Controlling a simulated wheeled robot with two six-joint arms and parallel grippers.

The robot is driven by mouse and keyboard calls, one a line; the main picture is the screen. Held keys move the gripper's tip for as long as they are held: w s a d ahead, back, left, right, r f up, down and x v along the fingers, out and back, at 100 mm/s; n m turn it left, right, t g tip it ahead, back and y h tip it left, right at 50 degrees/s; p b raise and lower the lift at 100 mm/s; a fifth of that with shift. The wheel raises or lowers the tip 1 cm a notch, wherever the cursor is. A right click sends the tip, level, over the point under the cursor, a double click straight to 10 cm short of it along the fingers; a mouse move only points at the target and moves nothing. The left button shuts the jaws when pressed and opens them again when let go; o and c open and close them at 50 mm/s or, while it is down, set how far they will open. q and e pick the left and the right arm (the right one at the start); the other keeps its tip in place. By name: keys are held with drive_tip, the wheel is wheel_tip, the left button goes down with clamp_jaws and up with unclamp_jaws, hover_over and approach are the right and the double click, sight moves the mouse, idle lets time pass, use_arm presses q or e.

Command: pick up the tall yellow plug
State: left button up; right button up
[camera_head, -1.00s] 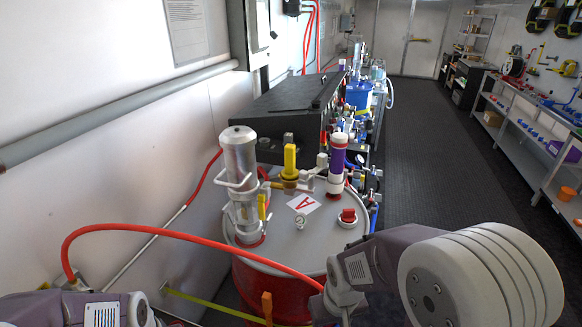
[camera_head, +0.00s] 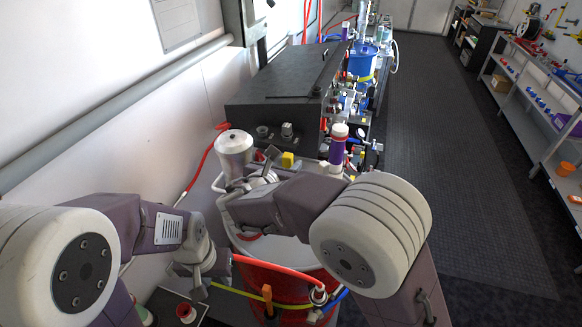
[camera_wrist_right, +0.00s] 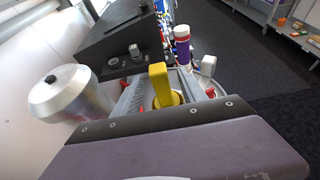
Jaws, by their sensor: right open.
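The tall yellow plug (camera_wrist_right: 159,84) stands upright on the drum top, in the middle of the right wrist view. In the head view only its top (camera_head: 287,160) shows above my right arm. My right gripper (camera_wrist_right: 162,92) is open, with one grey finger on each side of the plug; I cannot tell whether either touches it. In the head view my right arm hides most of the drum top. My left gripper (camera_head: 197,268) is at the lower left, beside the end of a red hose (camera_head: 275,268); its grip is unclear.
A silver cylinder (camera_head: 236,152) stands left of the plug, close to my right arm. A purple-and-white tube (camera_head: 338,146) stands to the right. A dark cabinet (camera_head: 285,88) is behind. The drum (camera_head: 275,285) is red. Floor at right (camera_head: 440,130) is clear.

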drive_tip(key=shift+w+f, duration=0.2)
drive_tip(key=shift+w, duration=0.2)
drive_tip(key=p+x, duration=0.1)
drive_tip(key=x, duration=0.2)
drive_tip(key=p+x, duration=0.1)
drive_tip(key=x, duration=0.1)
drive_tip(key=shift+s+d+f+p, duration=0.1)
drive_tip(key=shift+d+f+p, duration=0.05)
drive_tip(key=shift+f+p, duration=0.2)
drive_tip(key=shift+c, duration=0.9)
clamp_jaws()
